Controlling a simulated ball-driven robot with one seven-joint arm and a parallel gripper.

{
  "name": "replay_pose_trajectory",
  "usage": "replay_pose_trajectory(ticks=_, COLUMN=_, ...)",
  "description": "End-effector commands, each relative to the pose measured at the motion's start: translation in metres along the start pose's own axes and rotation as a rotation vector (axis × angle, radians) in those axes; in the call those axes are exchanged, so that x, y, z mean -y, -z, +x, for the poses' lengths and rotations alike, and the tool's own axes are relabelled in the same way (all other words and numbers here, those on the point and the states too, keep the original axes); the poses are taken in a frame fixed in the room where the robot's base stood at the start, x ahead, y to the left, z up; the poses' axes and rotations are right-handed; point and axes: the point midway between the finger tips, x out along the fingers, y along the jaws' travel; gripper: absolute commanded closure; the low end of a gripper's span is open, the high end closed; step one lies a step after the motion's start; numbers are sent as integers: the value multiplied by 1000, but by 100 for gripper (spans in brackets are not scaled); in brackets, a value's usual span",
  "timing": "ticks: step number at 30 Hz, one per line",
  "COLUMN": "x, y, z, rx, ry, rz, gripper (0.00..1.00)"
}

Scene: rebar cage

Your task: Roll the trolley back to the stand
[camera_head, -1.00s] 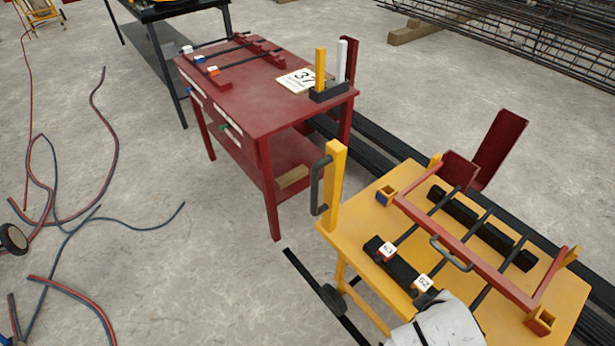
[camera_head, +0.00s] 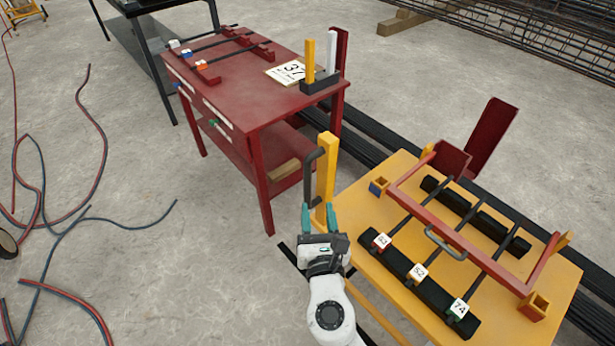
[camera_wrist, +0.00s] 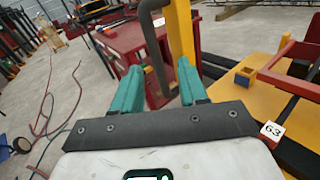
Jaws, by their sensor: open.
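The trolley has a yellow top (camera_head: 390,262) at the lower right, carrying a red frame (camera_head: 440,230) over black bars with numbered tags. A yellow post (camera_head: 326,180) stands at its left corner with a dark grey handle (camera_head: 311,172). The red stand (camera_head: 240,90) is a table to the upper left of the trolley, with a gap between them. My gripper (camera_head: 320,216) is open just below the handle, its teal fingers pointing at it. In the wrist view the handle (camera_wrist: 153,50) lies between the fingers (camera_wrist: 160,88); I cannot tell whether they touch it.
A board marked 37 (camera_head: 285,72) and a black holder (camera_head: 320,83) sit on the stand. Red and blue hoses (camera_head: 85,215) lie on the floor at left. Black rails (camera_head: 375,158) run along the floor behind.

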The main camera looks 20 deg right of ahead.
Motion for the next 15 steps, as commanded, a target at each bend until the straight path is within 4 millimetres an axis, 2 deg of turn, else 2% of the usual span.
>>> replay_pose_trajectory(ticks=3, x=-10, y=2, z=3, rx=5, ry=-30, rz=-58, gripper=57)
replay_pose_trajectory(ticks=7, x=-10, y=1, z=15, rx=7, ry=-30, rz=-60, gripper=57)
replay_pose_trajectory(ticks=15, x=-11, y=0, z=64, rx=7, ry=-28, rz=-58, gripper=57)
